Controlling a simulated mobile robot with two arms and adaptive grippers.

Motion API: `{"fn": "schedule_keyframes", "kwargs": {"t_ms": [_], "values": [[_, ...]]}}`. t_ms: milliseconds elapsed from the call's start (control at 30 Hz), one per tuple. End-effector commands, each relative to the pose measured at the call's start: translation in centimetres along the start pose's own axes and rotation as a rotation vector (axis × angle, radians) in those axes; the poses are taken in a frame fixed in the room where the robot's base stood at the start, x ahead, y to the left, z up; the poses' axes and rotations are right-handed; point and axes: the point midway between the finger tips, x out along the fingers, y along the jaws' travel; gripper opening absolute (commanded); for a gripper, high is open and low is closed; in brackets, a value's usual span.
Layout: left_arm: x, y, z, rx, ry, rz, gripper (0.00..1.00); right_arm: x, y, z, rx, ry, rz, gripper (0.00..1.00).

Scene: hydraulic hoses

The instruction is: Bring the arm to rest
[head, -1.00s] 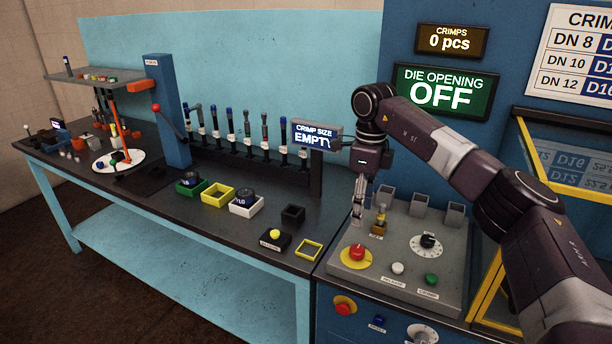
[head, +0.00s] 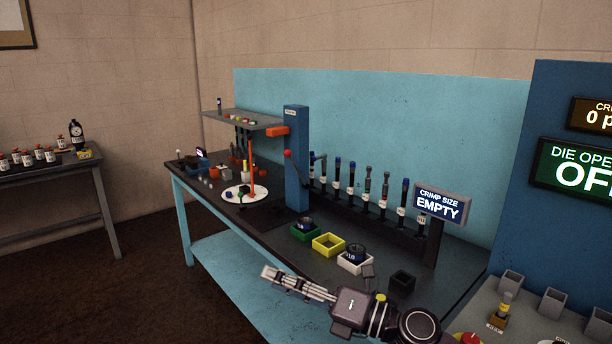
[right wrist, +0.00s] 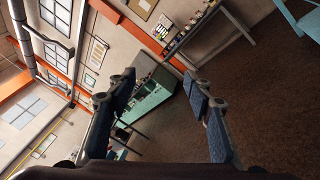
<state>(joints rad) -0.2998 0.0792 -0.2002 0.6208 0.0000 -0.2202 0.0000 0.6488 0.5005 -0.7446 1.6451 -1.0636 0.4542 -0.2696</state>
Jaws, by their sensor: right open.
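My right gripper (head: 284,278) is in the lower middle of the head view, in front of the workbench's front edge, with its fingers pointing left. It is open and empty. In the right wrist view its two fingers (right wrist: 163,108) stand wide apart, with only the room and floor between them. My right arm comes in from the bottom of the head view, and most of it is out of the picture. My left gripper is in neither view.
The workbench (head: 262,228) has green, yellow (head: 328,245) and white bins (head: 354,263) close behind my gripper. A crimp-size display (head: 441,206) reads EMPTY. A crimper panel (head: 477,322) is at lower right. A side table (head: 60,168) stands left. Floor between is free.

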Motion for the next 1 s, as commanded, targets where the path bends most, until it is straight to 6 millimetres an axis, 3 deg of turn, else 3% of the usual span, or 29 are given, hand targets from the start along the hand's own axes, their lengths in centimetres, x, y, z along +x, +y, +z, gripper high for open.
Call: {"fn": "schedule_keyframes", "kwargs": {"t_ms": [67,167,300,433,567,700,800,1000], "values": [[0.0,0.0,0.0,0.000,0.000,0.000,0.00,-0.7,0.9,1.3,0.177,-0.179,0.042,0.47],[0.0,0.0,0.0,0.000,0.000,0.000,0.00,-3.0,0.4,3.5,0.404,-0.405,0.060,0.47],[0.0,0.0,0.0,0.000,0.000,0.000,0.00,-8.4,-3.1,4.7,0.739,-0.710,0.029,0.47],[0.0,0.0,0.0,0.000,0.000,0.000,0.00,-14.8,-8.1,2.7,1.052,-0.980,-0.056,0.47],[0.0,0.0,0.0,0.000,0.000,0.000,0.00,-21.5,-12.7,-2.6,1.356,-1.226,-0.190,0.47],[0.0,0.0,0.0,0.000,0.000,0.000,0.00,-27.9,-15.4,-10.7,1.636,-1.445,-0.373,0.47],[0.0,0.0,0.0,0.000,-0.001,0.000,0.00,-31.4,-15.6,-16.2,1.790,-1.560,-0.502,0.47],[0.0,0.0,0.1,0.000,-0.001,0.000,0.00,-35.8,-14.1,-24.4,1.988,-1.704,-0.718,0.47]]}}
